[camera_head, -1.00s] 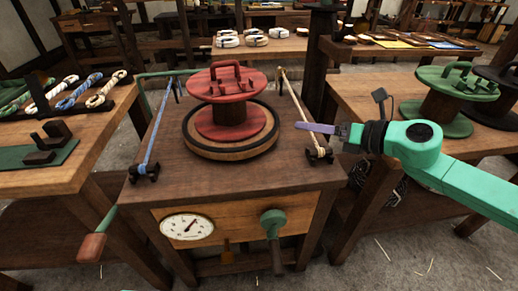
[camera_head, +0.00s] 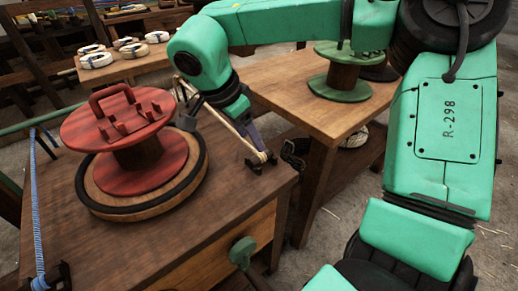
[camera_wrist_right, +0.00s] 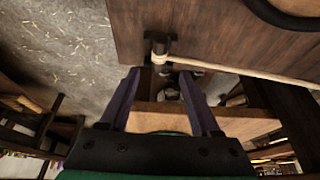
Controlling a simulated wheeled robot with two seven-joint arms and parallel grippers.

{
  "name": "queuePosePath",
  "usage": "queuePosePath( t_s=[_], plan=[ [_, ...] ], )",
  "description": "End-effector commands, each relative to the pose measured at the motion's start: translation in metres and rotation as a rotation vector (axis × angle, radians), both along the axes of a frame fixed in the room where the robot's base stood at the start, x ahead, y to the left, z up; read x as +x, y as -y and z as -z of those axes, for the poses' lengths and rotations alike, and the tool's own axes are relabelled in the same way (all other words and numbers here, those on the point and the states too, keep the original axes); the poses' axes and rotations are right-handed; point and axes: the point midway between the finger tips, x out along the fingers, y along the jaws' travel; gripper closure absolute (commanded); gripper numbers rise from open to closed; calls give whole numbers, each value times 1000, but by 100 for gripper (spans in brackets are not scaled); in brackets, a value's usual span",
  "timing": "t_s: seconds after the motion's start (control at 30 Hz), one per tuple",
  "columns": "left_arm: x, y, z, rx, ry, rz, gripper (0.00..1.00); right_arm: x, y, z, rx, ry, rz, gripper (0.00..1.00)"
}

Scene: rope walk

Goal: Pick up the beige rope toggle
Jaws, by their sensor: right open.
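A beige rope (camera_head: 222,112) runs tight along the right side of the wooden bench, ending at a dark cleat (camera_head: 262,164) near its front right corner. The pale beige toggle (camera_head: 263,156) appears at that end, small and partly hard to make out. It also shows in the right wrist view (camera_wrist_right: 159,46), beside the dark cleat. My right gripper (camera_head: 256,137) points down close above the rope's end. In the wrist view its two purple fingers (camera_wrist_right: 160,76) are apart with nothing between them touching, and the toggle is just beyond the fingertips. My left gripper is out of view.
A red spool (camera_head: 140,150) on a round turntable stands on the bench, left of my right arm. A blue rope (camera_head: 37,200) runs along the bench's left side. A green crank handle (camera_head: 242,252) sticks out in front. A table with a green spool (camera_head: 340,90) is at right.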

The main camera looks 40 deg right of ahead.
Motion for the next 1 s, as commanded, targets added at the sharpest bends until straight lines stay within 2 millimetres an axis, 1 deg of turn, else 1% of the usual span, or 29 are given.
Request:
queuePosePath(
  t_s=[0.03, 0.17, 0.3, 0.4, 0.5, 0.67, 0.7, 0.77, 0.8, 0.83, 1.0],
  plan=[
    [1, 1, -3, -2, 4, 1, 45, 0, 4, 12, 2, -2, 0, 36],
    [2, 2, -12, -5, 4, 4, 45, -1, 10, 25, 2, 0, 0, 36],
    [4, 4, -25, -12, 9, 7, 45, -6, 25, 48, 5, 0, 1, 36],
    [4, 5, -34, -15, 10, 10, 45, -7, 31, 63, 4, -1, 0, 36],
    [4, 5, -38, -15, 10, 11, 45, -6, 34, 67, 2, 0, 1, 36],
    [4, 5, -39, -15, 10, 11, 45, -6, 34, 66, 2, 1, 1, 36],
    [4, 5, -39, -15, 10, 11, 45, -6, 34, 66, 2, 1, 1, 52],
    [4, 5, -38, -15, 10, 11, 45, -6, 34, 66, 2, 1, 1, 74],
    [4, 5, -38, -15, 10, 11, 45, -6, 34, 66, 2, 1, 1, 90],
    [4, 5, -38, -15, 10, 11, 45, -6, 34, 66, 2, 1, 1, 100],
    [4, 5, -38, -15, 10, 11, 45, -6, 34, 66, 2, 1, 1, 100]
  ],
)
